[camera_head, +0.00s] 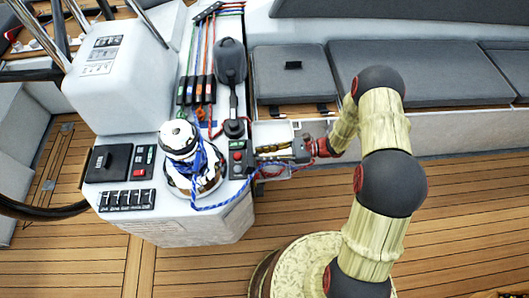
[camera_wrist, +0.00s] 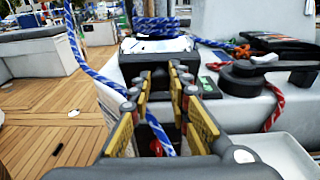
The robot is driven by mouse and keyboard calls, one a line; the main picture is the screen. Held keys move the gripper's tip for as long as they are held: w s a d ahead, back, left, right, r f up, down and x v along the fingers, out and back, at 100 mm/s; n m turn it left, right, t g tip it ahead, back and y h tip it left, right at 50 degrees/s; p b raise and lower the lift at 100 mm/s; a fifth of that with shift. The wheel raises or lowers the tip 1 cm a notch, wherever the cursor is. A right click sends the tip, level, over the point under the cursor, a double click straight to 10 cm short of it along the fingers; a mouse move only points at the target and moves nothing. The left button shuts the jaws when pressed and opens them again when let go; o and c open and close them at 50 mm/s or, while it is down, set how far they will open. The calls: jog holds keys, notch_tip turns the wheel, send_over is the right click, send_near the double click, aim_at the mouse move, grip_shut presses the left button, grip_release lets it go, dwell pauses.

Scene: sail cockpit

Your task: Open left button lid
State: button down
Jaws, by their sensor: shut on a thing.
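A small black button box (camera_head: 240,158) with a red and a green button stands on the console's right edge, beside the winch. The exact contact is hidden.
A chrome and white winch (camera_head: 186,158) wrapped in blue rope stands just left of the box. A second red and green button panel (camera_head: 145,160) is farther left. A black winch handle (camera_head: 231,75) lies behind. Grey cushions (camera_head: 410,72) line the bench. Wooden deck is open in front.

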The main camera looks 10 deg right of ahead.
jog(key=shift+a+r+h+p, duration=0.3)
jog(key=shift+r+h+p, duration=0.3)
jog(key=shift+p, duration=0.25)
jog(key=shift+a+f+h+p, duration=0.1)
jog(key=shift+h+p, duration=0.2)
jog(key=shift+p, duration=0.05)
jog(key=shift+w, duration=0.1)
jog(key=c, duration=1.8)
grip_release()
jog(key=shift+o, duration=0.7)
jog(key=v, duration=1.2)
jog(key=shift+f, duration=0.1)
